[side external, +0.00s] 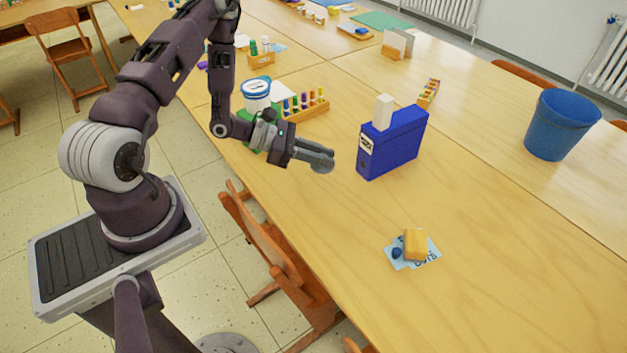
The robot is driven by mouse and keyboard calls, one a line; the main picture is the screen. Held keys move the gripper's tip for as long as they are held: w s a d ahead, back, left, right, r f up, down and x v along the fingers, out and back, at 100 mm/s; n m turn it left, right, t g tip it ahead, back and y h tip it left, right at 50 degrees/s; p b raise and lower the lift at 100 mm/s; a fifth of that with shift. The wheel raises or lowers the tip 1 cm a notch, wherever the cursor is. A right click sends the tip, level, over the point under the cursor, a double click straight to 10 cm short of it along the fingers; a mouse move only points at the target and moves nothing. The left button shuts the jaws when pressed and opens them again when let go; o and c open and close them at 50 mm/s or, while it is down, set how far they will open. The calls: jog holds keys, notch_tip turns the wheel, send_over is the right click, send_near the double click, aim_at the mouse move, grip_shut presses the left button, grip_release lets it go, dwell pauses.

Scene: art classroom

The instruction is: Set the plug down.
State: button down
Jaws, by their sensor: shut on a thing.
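My gripper (324,160) reaches out over the table, to the left of a blue box file. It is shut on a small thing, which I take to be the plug. The grey fingers hide most of it, and its shape and colour cannot be made out. The wooden table (330,210) lies below the gripper. I cannot tell the exact height of the fingertips above it.
The blue box file (400,142) stands right of my gripper, with a pale block (383,112) on top. A yellow sponge (416,244) and a small blue thing (397,253) lie on a printed card (428,262). A blue bin (560,125) stands far right.

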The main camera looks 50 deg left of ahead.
aim_at(305, 176)
jog(key=a+n+t+y, duration=0.2)
jog(key=a+n+y, duration=0.1)
jog(key=a, duration=0.5)
notch_tip(305, 176, down, 10)
jog(key=shift+d+r, duration=0.1)
jog(key=c, duration=1.3)
grip_release()
